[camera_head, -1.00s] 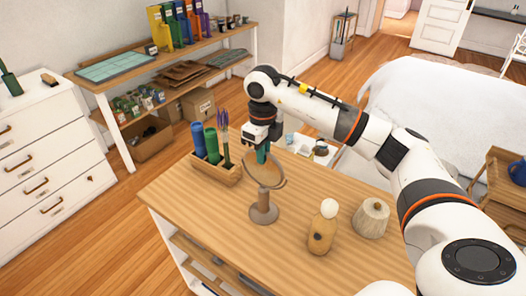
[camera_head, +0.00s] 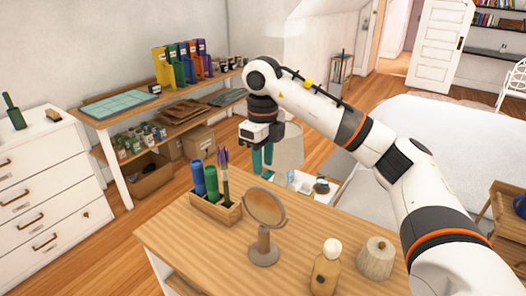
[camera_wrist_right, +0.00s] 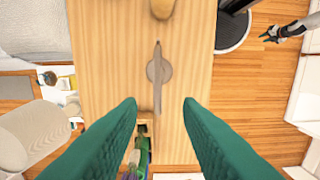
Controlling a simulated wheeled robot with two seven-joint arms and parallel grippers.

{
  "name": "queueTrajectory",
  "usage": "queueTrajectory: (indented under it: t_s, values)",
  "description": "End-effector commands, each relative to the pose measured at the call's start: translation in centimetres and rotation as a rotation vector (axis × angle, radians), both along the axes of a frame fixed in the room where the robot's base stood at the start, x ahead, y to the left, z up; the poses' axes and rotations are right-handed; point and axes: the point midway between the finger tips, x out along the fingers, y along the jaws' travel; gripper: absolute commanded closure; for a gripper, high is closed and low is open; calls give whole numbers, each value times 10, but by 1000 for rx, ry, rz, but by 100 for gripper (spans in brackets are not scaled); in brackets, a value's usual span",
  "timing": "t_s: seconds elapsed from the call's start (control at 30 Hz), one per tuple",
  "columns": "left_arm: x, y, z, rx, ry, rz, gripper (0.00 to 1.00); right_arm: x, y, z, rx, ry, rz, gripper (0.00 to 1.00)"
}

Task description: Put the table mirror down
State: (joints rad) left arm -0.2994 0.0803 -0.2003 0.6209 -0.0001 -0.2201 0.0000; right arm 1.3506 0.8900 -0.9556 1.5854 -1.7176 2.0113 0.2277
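The table mirror (camera_head: 264,208) stands upright on its round base on the wooden table, near the pen holder. In the right wrist view the mirror (camera_wrist_right: 158,70) is seen from above as a thin edge over its base, ahead of and between the fingertips, with nothing touching it. My right gripper (camera_head: 262,172) hangs above and behind the mirror in the head view, its green fingers apart and empty. The fingers (camera_wrist_right: 160,103) also show wide open in the right wrist view.
A wooden holder (camera_head: 216,208) with green and blue bottles and brushes stands left of the mirror. A tan bottle (camera_head: 326,272) and a ribbed cream object (camera_head: 375,258) stand to its right. The table (camera_head: 200,246) has bare room at the front left.

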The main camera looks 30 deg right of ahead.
Motion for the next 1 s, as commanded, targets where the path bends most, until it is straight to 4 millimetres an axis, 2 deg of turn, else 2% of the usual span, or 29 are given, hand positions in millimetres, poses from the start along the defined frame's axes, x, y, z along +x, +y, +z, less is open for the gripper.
queueTrajectory:
  t_s: [0.1,0.27,1.0]
  values:
    - [0,0,2,0,0,0,64,0,0,16,-1,-1,-1,68]
    - [0,0,3,0,0,0,64,0,0,24,0,0,-1,68]
    - [3,0,3,0,-3,0,64,0,0,25,1,1,0,68]
